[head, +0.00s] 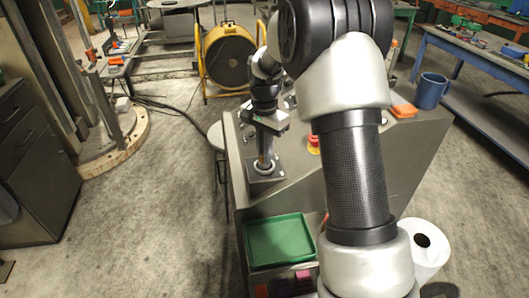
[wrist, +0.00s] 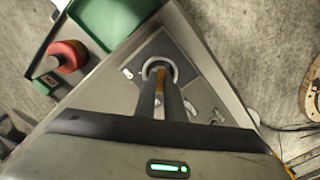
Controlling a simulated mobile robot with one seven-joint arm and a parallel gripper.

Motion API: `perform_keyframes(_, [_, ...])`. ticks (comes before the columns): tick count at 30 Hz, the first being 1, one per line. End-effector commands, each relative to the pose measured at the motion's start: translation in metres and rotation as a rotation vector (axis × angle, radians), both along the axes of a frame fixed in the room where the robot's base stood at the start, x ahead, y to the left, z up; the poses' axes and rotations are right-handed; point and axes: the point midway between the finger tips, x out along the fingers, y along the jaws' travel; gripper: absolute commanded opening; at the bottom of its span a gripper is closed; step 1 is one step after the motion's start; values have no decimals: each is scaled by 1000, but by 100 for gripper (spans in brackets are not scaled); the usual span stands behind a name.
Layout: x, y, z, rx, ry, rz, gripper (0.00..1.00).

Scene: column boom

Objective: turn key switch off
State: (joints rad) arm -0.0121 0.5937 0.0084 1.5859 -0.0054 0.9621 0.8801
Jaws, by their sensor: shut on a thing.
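The key switch shows in the wrist view as a round metal collar (wrist: 160,67) on a dark square plate (wrist: 188,70). A narrow brass-coloured piece, apparently the key (wrist: 159,83), shows between my fingers at the collar. My gripper (wrist: 160,78) is shut on it, with the fingertips over the collar. In the head view my gripper (head: 264,163) points down onto the plate (head: 266,181) at the left end of the grey console (head: 310,185). The fingers hide most of the key, so its angle is hard to tell.
A green tray (head: 277,241) sits at the console's front. A white roll (head: 427,247) stands lower right. The floor left of the console is clear.

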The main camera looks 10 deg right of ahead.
Motion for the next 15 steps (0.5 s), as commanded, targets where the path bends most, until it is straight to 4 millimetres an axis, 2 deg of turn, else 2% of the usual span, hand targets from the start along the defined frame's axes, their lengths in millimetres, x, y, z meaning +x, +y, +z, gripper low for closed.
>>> perform_keyframes(2, [0,1,1,0,-1,3,0])
perform_keyframes(3, [0,1,1,0,-1,3,11])
perform_keyframes(6, [0,1,1,0,-1,3,28])
perform_keyframes(15, [0,0,1,-1,-1,1,28])
